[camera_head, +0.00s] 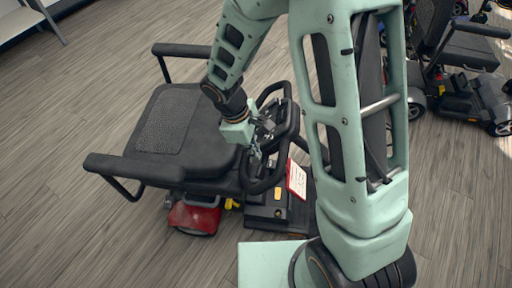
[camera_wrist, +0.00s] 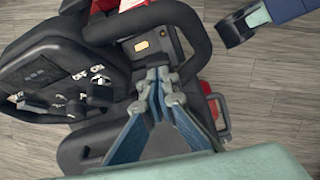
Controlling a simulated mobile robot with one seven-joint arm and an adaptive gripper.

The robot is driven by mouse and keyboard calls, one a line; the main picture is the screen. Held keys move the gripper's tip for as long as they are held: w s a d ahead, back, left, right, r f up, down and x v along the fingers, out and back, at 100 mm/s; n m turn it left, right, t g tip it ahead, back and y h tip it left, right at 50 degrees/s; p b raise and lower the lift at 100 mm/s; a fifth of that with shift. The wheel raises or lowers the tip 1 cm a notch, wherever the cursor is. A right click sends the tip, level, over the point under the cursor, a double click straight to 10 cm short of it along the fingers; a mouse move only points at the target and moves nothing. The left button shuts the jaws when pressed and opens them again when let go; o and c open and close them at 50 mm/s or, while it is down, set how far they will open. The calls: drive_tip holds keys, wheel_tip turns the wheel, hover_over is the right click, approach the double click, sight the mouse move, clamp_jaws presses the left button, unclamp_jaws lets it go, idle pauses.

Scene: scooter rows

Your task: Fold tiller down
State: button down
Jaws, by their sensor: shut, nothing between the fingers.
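A mobility scooter with a black seat (camera_head: 178,125) and red rear cover (camera_head: 193,217) stands on the wood floor. Its black tiller has a loop handlebar (camera_head: 288,128) and is raised in front of the seat. My gripper (camera_head: 257,152) is at the tiller head, between seat and handlebar, and partly hides it. In the wrist view my gripper (camera_wrist: 158,78) has its fingertips together with nothing held. The tiller's control panel (camera_wrist: 45,75) is left of the fingers, and the handlebar loop (camera_wrist: 165,15) curves above them. Whether the fingers touch the tiller cannot be told.
A white card with a red border (camera_head: 297,180) hangs at the tiller's front. More scooters (camera_head: 470,85) stand at the right. A pale shelf (camera_head: 20,20) is at the top left. Open floor (camera_head: 70,110) lies to the left of the seat.

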sight(280, 160)
drive_tip(key=b+x, duration=0.1)
drive_tip(key=x, duration=0.5)
drive_tip(key=d+r, duration=0.1)
drive_tip(key=s+d+r, duration=0.1)
drive_tip(key=d, duration=0.1)
drive_tip(key=shift+d+r+p, duration=0.1)
drive_tip(key=shift+r+p, duration=0.05)
drive_tip(key=shift+p, duration=0.25)
drive_tip(key=shift+s+d+r+p, duration=0.25)
drive_tip(key=shift+d+r+p, duration=0.6)
drive_tip(key=shift+d+r, duration=0.35)
drive_tip(key=shift+f, duration=0.15)
